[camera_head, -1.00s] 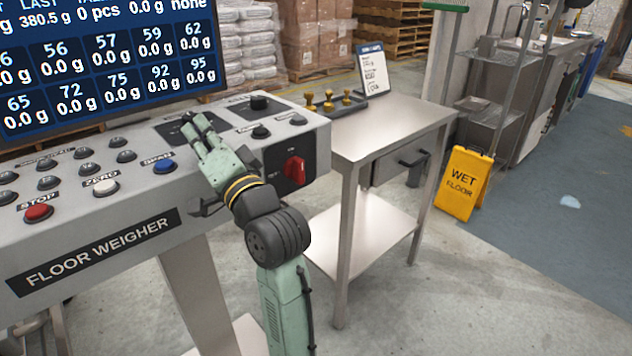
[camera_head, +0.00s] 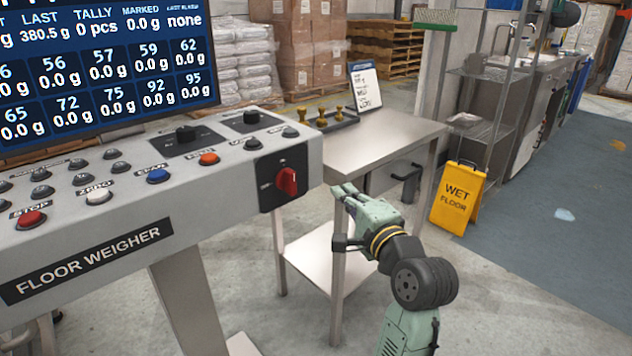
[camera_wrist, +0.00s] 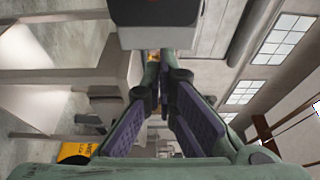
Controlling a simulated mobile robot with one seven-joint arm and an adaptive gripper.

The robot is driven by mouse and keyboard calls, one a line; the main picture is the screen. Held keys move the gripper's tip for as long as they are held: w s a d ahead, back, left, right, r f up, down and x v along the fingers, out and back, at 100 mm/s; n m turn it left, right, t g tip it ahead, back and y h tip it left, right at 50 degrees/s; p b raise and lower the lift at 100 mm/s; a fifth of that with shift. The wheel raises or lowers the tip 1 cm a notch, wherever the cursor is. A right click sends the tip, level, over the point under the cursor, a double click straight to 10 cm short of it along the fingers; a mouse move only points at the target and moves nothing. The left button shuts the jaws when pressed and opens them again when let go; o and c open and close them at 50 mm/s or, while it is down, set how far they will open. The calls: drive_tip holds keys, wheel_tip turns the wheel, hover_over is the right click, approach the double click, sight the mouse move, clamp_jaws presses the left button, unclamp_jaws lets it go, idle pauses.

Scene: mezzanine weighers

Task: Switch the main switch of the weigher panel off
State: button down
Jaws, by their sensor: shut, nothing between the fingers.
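The weigher panel (camera_head: 130,200) is a grey console marked FLOOR WEIGHER. Its main switch (camera_head: 287,181) is a red rotary handle on a black plate on the panel's right front corner. The handle looks roughly upright; its markings are too small to read. My gripper (camera_head: 341,189) is shut and empty, to the right of the switch and apart from it, fingers pointing left toward the panel side. In the wrist view my fingers (camera_wrist: 164,75) fill the middle, and the switch cannot be made out.
A lit display (camera_head: 100,65) stands above the console. Buttons, including a red stop button (camera_head: 31,219), and black knobs cover its top. A steel table (camera_head: 385,135) with brass weights (camera_head: 338,114) stands behind my gripper. A yellow wet-floor sign (camera_head: 459,195) stands right, with open floor beyond.

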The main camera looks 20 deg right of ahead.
sight(289, 181)
drive_tip(key=w+p, duration=0.1)
drive_tip(key=w, duration=0.4)
drive_tip(key=w+p, duration=0.1)
drive_tip(key=w, duration=0.4)
drive_tip(key=shift+w+a+r, duration=0.1)
drive_tip(key=shift+a, duration=0.1)
drive_tip(key=shift+s+a+p, duration=0.2)
drive_tip(key=shift+s+a, duration=0.1)
drive_tip(key=shift+a, duration=0.35)
drive_tip(key=shift+s+a+p, duration=0.2)
drive_tip(key=shift+s+a, duration=0.1)
drive_tip(key=shift+a, duration=0.3)
drive_tip(key=shift+s+a, duration=0.2)
drive_tip(key=shift+a, duration=0.35)
